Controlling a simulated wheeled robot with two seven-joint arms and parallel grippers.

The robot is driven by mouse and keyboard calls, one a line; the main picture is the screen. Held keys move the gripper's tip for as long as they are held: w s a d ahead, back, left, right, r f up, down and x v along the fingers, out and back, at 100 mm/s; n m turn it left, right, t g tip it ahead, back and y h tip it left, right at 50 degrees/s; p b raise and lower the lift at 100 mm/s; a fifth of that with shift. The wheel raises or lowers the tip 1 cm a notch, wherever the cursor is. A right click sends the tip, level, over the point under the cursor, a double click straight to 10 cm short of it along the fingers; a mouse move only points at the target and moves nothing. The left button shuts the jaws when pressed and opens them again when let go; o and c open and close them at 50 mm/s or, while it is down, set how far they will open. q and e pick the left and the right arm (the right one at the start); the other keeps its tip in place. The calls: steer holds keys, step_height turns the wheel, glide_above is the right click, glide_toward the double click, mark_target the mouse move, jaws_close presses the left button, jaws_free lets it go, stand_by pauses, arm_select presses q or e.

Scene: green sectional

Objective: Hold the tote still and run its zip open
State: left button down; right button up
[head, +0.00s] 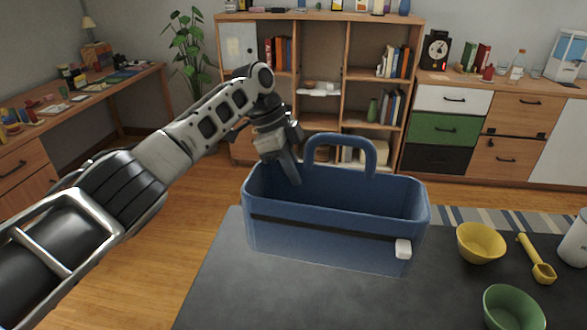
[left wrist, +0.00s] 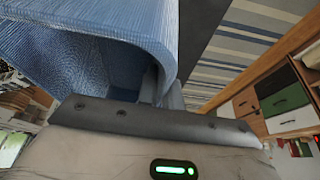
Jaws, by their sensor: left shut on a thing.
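The blue tote (head: 330,248) stands on the dark table top, its handle arching up at the back and its top open. A dark zip track (head: 320,229) runs along its front, with a white zip pull (head: 403,249) near the right end. My left gripper (head: 292,174) reaches down at the tote's back rim, left of the handle, and is shut on the tote. The left wrist view shows the woven blue tote wall (left wrist: 90,50) close up at the fingers; the fingertips are partly hidden. My right gripper is in neither view.
On the dark table (head: 235,290), right of the tote, are a yellow bowl (head: 481,244), a yellow scoop (head: 538,262), a green bowl (head: 513,308) and a white container (head: 574,240) at the edge. The table front left of the bowls is clear.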

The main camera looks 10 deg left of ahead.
mark_target(293, 200)
arm_select(q)
steer(key=shift+f+b, duration=0.5)
steer(key=shift+f, duration=1.45)
steer(key=shift+f+b, duration=0.9)
steer(key=shift+f, duration=1.1)
steer(key=shift+f+b, duration=0.6)
steer(key=shift+f, duration=0.4)
steer(key=shift+f+b, duration=0.35)
steer(key=shift+f, duration=0.3)
steer(key=shift+f+b, duration=0.45)
steer(key=shift+f, duration=0.3)
